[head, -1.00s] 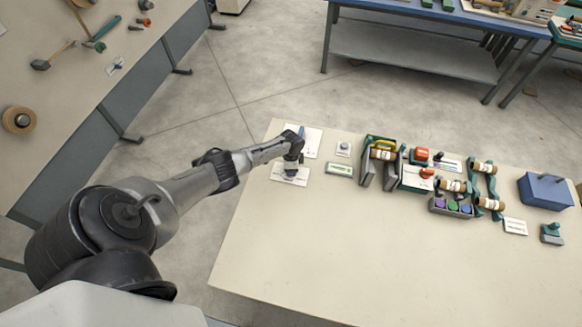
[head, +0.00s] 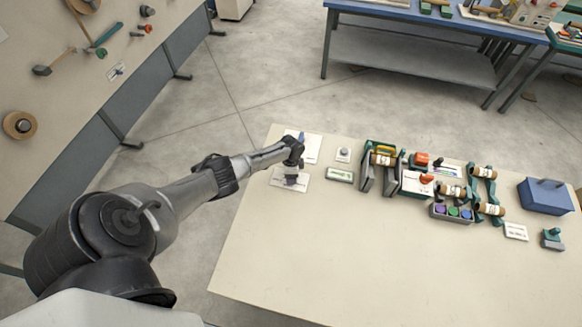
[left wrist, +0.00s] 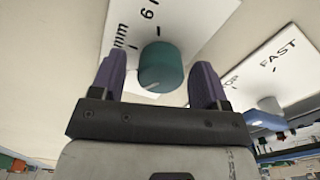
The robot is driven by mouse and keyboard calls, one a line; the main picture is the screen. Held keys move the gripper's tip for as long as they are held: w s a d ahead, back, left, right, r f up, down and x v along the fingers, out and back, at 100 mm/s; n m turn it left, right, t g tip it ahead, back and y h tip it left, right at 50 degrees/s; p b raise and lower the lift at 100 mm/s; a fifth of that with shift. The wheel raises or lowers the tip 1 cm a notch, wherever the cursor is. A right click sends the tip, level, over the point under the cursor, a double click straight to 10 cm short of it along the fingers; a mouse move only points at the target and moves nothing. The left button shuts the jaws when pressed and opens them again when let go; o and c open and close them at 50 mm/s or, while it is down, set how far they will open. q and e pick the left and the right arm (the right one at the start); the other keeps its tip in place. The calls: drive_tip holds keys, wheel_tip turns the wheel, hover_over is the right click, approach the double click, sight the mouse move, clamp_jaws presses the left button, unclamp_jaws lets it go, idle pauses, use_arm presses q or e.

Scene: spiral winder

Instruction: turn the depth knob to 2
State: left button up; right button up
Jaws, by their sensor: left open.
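In the left wrist view, the depth knob is a round teal knob (left wrist: 161,68) on a white plate (left wrist: 190,18) printed with "mm" and "6". A pale mark shows low on the knob's face. My left gripper (left wrist: 160,85) is open, with one purple finger on each side of the knob and visible gaps between. I cannot tell how far the fingertips reach along it. In the head view, my left gripper (head: 290,180) is over the white plate (head: 276,182) at the table's far left corner and hides the knob. My right gripper is not in view.
The front of the table is clear.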

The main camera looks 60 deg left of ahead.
use_arm(q)
wheel_tip(320, 180, up, 14)
drive_tip(key=p, duration=0.2)
drive_tip(key=shift+f, duration=0.2)
idle(0.6)
